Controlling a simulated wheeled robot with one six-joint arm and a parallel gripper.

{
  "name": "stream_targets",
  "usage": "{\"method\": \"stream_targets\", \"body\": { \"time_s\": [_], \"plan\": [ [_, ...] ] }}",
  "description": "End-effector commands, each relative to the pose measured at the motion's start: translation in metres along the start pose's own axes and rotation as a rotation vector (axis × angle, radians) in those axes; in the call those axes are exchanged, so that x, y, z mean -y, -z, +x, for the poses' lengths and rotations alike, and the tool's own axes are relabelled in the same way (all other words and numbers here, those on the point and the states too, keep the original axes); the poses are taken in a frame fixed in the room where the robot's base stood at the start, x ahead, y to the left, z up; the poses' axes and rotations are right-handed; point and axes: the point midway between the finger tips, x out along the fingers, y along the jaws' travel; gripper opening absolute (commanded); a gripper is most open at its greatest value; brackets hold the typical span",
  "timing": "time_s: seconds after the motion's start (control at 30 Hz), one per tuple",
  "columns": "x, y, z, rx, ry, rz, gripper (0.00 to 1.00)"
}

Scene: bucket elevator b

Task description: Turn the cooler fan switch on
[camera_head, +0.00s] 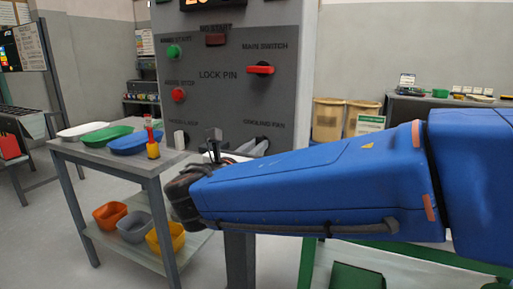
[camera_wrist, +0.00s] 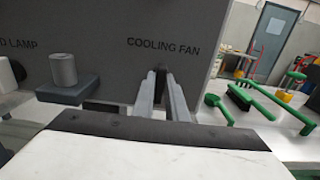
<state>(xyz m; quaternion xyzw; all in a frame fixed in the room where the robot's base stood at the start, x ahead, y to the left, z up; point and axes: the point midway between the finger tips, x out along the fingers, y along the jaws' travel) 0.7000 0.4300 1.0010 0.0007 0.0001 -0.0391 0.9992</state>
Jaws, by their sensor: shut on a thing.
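The grey control panel (camera_head: 225,95) stands in front of me. It also fills the upper left of the wrist view (camera_wrist: 110,25). In the wrist view my gripper (camera_wrist: 164,88) is right under the COOLING FAN label, its two grey fingers close together and pointing at the panel. A dark part of the cooling fan switch (camera_wrist: 163,84) shows narrowly between the fingers, which are shut on it. Most of the switch is hidden by the fingers, so its setting cannot be told.
A grey knob (camera_wrist: 64,72) on a block sits left of my fingers. Above are the red main switch (camera_head: 260,70), green button (camera_head: 173,51) and red button (camera_head: 178,95). A table (camera_head: 75,152) with trays stands left. Green-handled tools (camera_wrist: 265,100) lie to the right.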

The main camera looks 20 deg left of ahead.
Motion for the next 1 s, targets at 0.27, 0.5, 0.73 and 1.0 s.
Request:
{"method": "stream_targets", "body": {
  "time_s": [0.27,0.5,0.73,1.0],
  "plan": [
    [0.0005,0.0002,-0.0001,0.0,0.0,0.062,0.0],
    [0.0015,0.0004,-0.0001,0.0,0.0,0.224,0.0],
    [0.0028,0.001,-0.0001,0.0,0.0,0.438,0.0],
    [0.0041,0.0019,-0.0001,0.0,0.0,0.696,0.0]
  ]
}}
